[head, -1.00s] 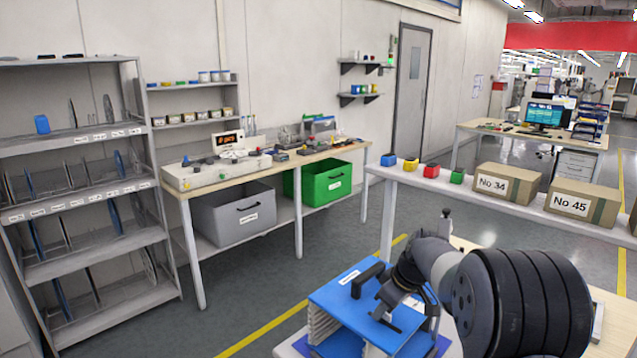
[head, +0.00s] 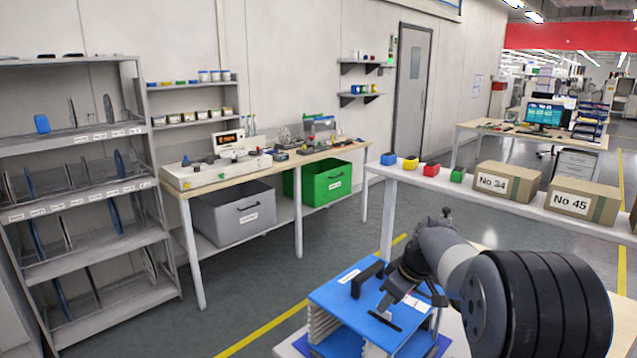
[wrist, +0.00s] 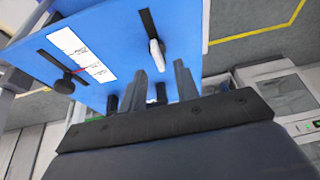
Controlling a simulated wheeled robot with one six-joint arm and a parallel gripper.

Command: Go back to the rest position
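My gripper (head: 386,303) is over the blue-topped feeder trolley (head: 338,299) at the bottom of the head view. In the wrist view, my gripper's two dark fingers (wrist: 161,86) stand apart with nothing held between them. Beyond them lies the blue top (wrist: 115,35) with dark slots, a white label and a dark knob. In the head view a black handle (head: 367,277) stands on the blue top. I cannot tell whether the fingertips touch the top.
A bench with a grey bin (head: 232,213) and a green bin (head: 322,184) stands behind. A grey shelf rack (head: 95,190) is at left. A white table (head: 400,174) holds small coloured bins and cartons No 34 (head: 507,181) and No 45 (head: 581,200). Floor between is clear.

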